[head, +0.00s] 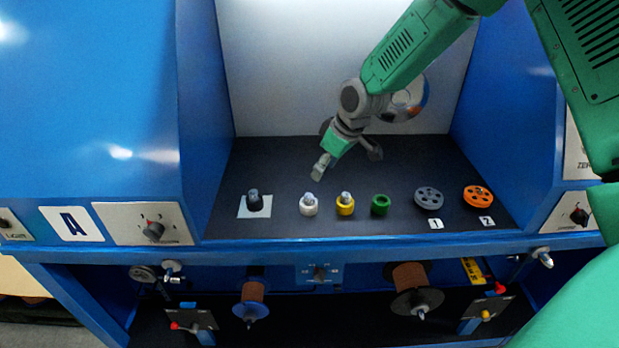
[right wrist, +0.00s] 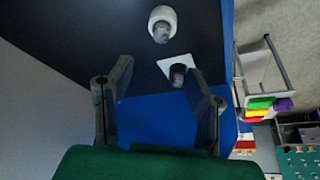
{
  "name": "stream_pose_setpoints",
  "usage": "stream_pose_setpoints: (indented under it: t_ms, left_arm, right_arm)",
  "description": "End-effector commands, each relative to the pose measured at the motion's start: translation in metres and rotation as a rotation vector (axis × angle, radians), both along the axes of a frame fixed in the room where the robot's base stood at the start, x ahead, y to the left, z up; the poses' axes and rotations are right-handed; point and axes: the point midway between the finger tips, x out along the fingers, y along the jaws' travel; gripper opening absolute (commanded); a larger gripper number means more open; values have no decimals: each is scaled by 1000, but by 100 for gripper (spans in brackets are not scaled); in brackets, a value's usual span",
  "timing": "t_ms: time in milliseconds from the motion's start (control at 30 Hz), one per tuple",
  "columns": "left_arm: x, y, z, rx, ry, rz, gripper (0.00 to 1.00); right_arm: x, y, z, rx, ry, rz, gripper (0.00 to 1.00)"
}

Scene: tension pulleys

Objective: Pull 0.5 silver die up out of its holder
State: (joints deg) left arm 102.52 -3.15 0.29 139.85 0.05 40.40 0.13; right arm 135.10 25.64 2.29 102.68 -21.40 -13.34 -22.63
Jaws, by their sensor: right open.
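In the head view a row of small round holders stands on the dark shelf. A black holder (head: 254,203) sits on a white square, with a dark top piece. A white holder (head: 308,207) and a yellow holder (head: 345,206) each have a silvery piece sticking up. A green holder (head: 380,205) shows no silver piece. I cannot read which die is 0.5. My right gripper (head: 346,161) is open and empty above and behind the white and yellow holders. In the right wrist view the black holder (right wrist: 179,73) and the white holder (right wrist: 161,24) show beyond the open fingers (right wrist: 158,85). My left gripper is out of view.
A grey pulley (head: 429,198) and an orange pulley (head: 477,196) lie right of the holders, by labels 1 and 2. Blue walls (head: 205,130) bound the recess on both sides. Wire spools (head: 409,288) hang below. The shelf behind the holders is clear.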

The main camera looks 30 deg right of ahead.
Motion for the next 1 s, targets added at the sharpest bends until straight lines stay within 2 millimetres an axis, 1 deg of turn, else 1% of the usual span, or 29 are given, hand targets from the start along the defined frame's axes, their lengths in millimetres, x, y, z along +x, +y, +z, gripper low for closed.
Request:
stream_pose_setpoints:
  t_ms: [33,300,500,700,1000]
  left_arm:
    - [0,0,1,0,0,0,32]
    - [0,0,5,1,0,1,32]
    - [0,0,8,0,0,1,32]
    - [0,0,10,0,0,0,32]
    - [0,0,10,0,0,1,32]
  right_arm:
    - [2,2,-10,0,5,1,46]
    - [22,3,-62,7,5,-1,46]
    - [33,7,-94,9,4,-2,46]
    - [42,13,-112,7,1,-1,46]
    - [44,17,-116,4,0,-1,46]
